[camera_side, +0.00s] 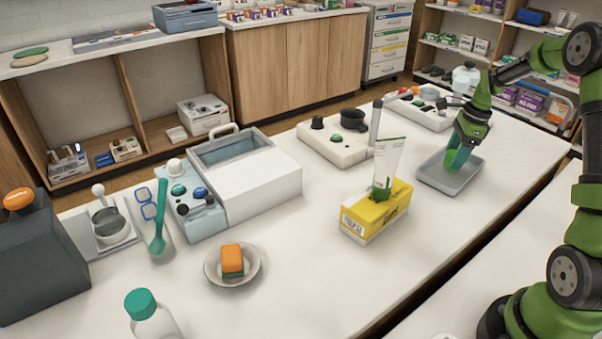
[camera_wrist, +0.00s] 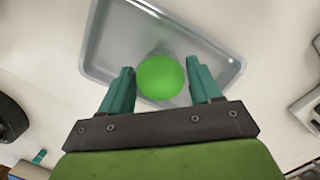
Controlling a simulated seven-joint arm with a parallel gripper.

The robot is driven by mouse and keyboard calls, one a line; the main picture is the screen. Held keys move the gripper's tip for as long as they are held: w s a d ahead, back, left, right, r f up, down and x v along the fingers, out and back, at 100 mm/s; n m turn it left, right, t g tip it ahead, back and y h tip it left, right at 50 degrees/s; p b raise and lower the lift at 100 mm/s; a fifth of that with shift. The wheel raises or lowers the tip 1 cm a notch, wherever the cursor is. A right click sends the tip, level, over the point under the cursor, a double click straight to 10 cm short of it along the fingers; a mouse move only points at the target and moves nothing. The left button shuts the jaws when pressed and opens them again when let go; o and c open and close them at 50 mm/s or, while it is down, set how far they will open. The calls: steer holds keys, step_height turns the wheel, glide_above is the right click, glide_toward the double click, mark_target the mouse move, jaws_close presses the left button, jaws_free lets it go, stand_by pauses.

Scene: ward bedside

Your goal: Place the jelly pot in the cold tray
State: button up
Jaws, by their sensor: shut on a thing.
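The jelly pot shows in the wrist view as a round, bright green top (camera_wrist: 160,77) between the two teal fingers of my gripper (camera_wrist: 159,88). My gripper is shut on it. The cold tray, a shallow grey rectangular tray (camera_wrist: 103,40), lies beneath the pot in the wrist view. In the side view my gripper (camera_side: 459,160) points down inside the outline of the tray (camera_side: 432,180), at the right of the white counter. The fingers mostly hide the pot there. I cannot tell whether its base touches the tray floor.
A yellow box (camera_side: 368,216) with a white tube (camera_side: 386,160) stands left of the tray. A white unit with a black cup (camera_side: 353,120) and another knobbed unit (camera_side: 418,112) sit behind. A bowl with a sponge (camera_side: 232,262) is farther left. Counter right of the tray is clear.

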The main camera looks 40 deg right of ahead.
steer(key=shift+f, duration=0.45)
steer(key=shift+f, duration=0.1)
steer(key=o, duration=1.1)
steer(key=shift+f, duration=0.1)
